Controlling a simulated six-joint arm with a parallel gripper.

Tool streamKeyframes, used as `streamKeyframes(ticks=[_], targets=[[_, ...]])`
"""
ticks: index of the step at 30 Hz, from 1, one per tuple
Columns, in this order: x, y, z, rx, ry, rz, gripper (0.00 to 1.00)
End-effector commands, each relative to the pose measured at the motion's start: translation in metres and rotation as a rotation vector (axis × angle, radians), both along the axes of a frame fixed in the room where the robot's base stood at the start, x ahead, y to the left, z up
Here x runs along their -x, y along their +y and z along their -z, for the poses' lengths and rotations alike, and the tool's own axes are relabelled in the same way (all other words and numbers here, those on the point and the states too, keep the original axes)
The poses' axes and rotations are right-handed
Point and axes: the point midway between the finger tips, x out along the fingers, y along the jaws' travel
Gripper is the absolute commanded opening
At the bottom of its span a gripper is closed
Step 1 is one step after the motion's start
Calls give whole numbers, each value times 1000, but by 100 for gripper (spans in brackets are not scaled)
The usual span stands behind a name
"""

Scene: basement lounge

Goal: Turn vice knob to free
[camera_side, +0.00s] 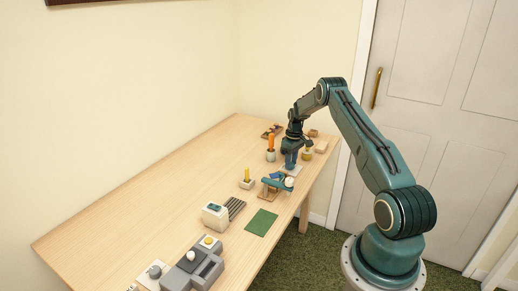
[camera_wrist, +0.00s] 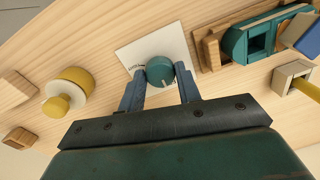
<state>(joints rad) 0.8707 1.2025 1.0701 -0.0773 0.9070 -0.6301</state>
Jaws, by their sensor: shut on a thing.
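A round teal knob (camera_wrist: 160,68) with a pale pointer line sits on a white plate (camera_wrist: 150,45) in the wrist view. The pointer line faces down towards my gripper. Small dark lettering lies on the plate at the knob's left, too small to read. My gripper (camera_wrist: 160,75) has one blue finger on each side of the knob and is shut on it. In the side view my gripper (camera_side: 290,163) is low over the plate (camera_side: 294,172) and hides the knob. A teal vice (camera_wrist: 235,45) on a wooden base stands right of the plate; it also shows in the side view (camera_side: 270,183).
A blue piece (camera_wrist: 303,32) is at the vice. A yellow round item (camera_wrist: 70,88) stands left of the plate. The table's left side is bare.

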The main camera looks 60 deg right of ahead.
Motion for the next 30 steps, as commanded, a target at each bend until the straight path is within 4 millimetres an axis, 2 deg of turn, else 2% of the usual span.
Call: streamKeyframes(ticks=[4, 5, 7, 8, 20, 26, 30], targets=[[1, 1, 0, -3, 2, -2, 11], [1, 1, 0, -3, 2, -2, 39], [0, 1, 0, -3, 1, -1, 53], [0, 1, 0, -2, 2, -1, 55], [0, 0, -3, 0, 0, 1, 55], [0, -2, -18, 0, -1, 1, 55], [0, -3, -36, 1, -2, 1, 55]])
